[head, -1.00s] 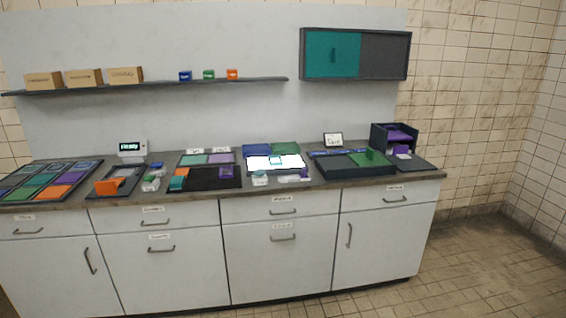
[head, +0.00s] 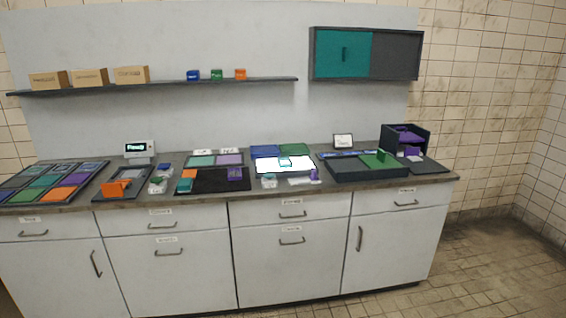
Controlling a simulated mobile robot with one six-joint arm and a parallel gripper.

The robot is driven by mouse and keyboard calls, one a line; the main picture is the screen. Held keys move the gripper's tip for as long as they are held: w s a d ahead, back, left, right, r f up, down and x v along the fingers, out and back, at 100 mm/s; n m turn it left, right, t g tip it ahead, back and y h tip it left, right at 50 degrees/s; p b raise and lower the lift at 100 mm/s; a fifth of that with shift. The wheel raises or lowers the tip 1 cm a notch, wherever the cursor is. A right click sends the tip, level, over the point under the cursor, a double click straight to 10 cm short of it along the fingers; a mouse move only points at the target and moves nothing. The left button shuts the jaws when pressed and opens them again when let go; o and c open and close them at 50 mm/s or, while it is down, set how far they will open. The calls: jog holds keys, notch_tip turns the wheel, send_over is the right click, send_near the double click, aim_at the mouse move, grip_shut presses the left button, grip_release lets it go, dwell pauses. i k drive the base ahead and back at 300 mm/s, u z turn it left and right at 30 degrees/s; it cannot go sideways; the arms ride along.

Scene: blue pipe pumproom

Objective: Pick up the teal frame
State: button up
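A small teal frame (head: 285,162) sits on a brightly lit white panel (head: 270,168) near the middle of the counter. It looks like a thin teal outline around a pale centre, and is too small for finer detail. Another teal surface is a flat panel (head: 199,161) in a tray to the left, and the wall cabinet has a teal door (head: 343,54). My gripper is not in view.
The grey counter (head: 330,187) carries a dark tray with a green piece (head: 380,159), a dark bin with purple items (head: 404,140), a black mat (head: 215,182) and an orange piece (head: 115,188). A shelf (head: 160,87) holds boxes above. Floor is clear at right.

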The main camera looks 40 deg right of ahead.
aim_at(283, 162)
jog(key=i, duration=0.85)
